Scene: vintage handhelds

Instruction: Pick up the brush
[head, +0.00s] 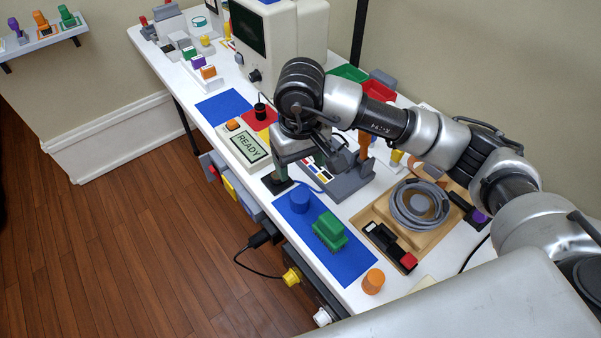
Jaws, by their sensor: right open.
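My right gripper (292,158) reaches in from the right and hangs low over the middle of the table, pointing down, with its jaws open. Under it, at the table's front edge, a dark green upright handle stands on a black base (277,184); it may be the brush, but I cannot tell for certain. The gripper hides part of it, and I cannot tell whether the fingers touch it. An orange upright handle (365,145) stands behind the gripper by a grey dock (345,183). My left gripper is out of view.
A READY display (252,146) lies left of the gripper. A wooden tray (432,240) holds a coiled grey cable (420,206). A monitor (266,40) stands behind.

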